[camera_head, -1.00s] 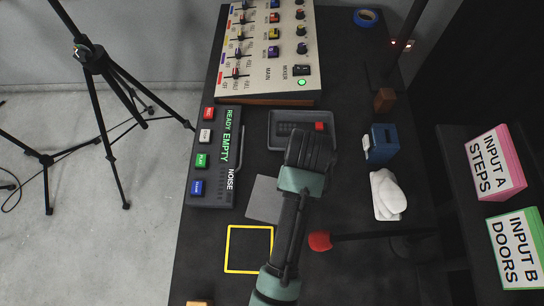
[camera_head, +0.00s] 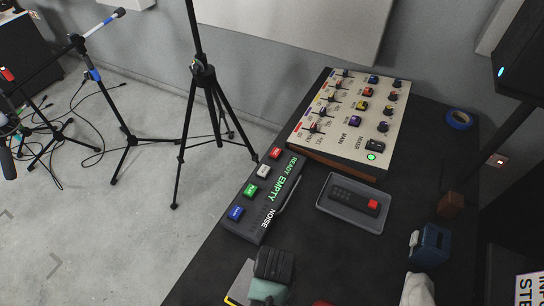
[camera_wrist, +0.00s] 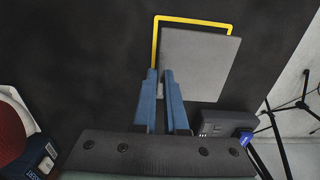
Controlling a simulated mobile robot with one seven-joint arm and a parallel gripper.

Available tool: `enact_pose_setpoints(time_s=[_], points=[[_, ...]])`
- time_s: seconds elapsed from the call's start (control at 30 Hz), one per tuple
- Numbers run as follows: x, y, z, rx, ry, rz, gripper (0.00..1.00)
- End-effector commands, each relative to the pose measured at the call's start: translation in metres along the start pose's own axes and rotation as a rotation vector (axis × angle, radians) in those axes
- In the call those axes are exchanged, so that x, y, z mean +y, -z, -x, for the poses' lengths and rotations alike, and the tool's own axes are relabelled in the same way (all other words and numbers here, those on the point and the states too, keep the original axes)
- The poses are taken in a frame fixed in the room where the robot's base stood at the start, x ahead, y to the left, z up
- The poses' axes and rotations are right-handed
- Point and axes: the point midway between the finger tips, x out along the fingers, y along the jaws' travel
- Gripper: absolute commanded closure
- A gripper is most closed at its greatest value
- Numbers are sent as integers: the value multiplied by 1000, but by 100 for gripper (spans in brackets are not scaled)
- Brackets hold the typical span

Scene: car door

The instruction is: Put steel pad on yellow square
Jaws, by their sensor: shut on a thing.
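The steel pad (camera_wrist: 205,62) is a flat grey square in the wrist view. It overlaps the yellow square (camera_wrist: 192,18), a thin outline on the dark table. The outline's top edge and part of its left edge show beyond the pad; the rest is hidden under or behind it. The pad sits shifted down and right in that view. My gripper (camera_wrist: 161,78) has its blue fingers shut on the pad's left edge. I cannot tell whether the pad touches the table. In the head view, my wrist hides most of the pad and the yellow square (camera_head: 229,299).
The button panel (camera_head: 262,194) lies beyond my gripper, with a grey tray (camera_head: 330,205) holding a remote to its right. A mixer (camera_head: 345,120) stands at the back. A blue box (camera_head: 430,246) and a white object (camera_head: 418,291) are at right.

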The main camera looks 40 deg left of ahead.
Motion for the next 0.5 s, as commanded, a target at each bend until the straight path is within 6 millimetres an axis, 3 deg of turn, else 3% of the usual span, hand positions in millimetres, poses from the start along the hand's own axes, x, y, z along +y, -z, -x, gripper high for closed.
enact_pose_setpoints(time_s=[0.2, 0.5], points=[[0, 0, -30, -1, 1, 1, 100], [0, 0, -33, 1, 1, 0, 100]])
